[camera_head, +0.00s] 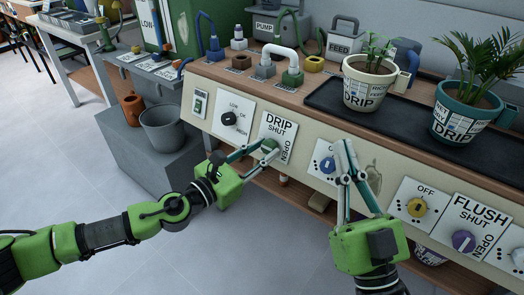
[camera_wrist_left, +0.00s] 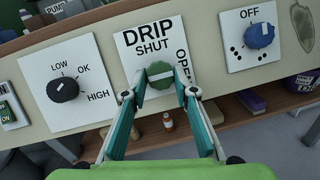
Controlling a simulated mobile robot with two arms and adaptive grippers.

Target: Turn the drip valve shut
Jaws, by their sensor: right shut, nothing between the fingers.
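The drip valve is a green round knob (camera_wrist_left: 160,73) on a white plate marked DRIP, SHUT and OPEN. A pale bar crosses the knob, lying nearly level in the left wrist view. SHUT is printed above the knob and OPEN to its right. The plate (camera_head: 279,127) also shows in the head view, with the knob partly behind my fingers. My left gripper (camera_wrist_left: 159,95) is open, its fingertips on either side of the knob's lower part; contact cannot be told. My right gripper (camera_head: 345,146) is shut and empty, in front of the panel near a blue knob (camera_head: 328,165).
Left of the drip plate is a black dial (camera_wrist_left: 62,89) marked LOW, OK, HIGH. Right are a yellow knob (camera_head: 416,207) and a purple FLUSH knob (camera_head: 463,241). A wooden shelf (camera_wrist_left: 277,98) runs below.

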